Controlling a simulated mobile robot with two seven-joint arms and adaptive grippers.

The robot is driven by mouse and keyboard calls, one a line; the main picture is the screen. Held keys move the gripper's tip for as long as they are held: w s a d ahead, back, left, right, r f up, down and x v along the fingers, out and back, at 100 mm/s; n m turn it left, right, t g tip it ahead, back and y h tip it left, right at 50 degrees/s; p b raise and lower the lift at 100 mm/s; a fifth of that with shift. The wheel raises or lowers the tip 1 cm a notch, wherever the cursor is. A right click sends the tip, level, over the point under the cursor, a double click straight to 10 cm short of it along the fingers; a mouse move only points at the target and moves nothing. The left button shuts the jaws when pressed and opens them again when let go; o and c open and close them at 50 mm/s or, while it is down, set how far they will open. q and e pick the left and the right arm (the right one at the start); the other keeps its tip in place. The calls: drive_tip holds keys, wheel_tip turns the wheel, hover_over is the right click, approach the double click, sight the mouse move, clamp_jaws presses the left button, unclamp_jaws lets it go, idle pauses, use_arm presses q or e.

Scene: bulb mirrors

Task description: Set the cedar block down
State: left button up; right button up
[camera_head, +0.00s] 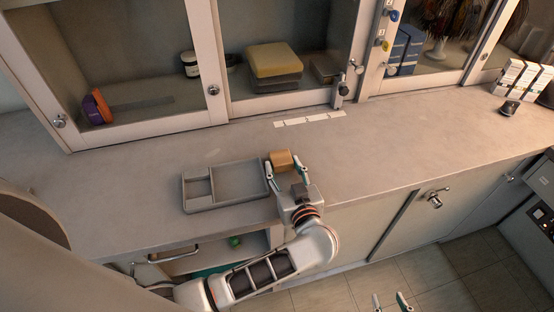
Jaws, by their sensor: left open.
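The cedar block (281,159) is a small tan-brown block by the right end of the grey tray (228,173). My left gripper (285,168) is open, with its two fingers on either side of the block's near part. The block seems to be at the counter top (400,155), but its underside is hidden, so I cannot tell for sure whether it rests there. My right gripper (390,301) shows only its fingertips at the bottom edge; they are apart, with nothing seen between them.
The tray has small compartments on its left and a larger one on its right. White labels (308,119) lie behind the block. Glass-fronted cabinets stand along the back. White boxes (520,78) stand at the far right. An open drawer (215,254) is below the counter.

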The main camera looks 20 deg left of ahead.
use_arm(q)
drive_tip(key=shift+w+a, duration=0.25)
drive_tip(key=shift+w, duration=0.15)
drive_tip(key=shift+s, duration=0.1)
drive_tip(key=c, duration=0.9)
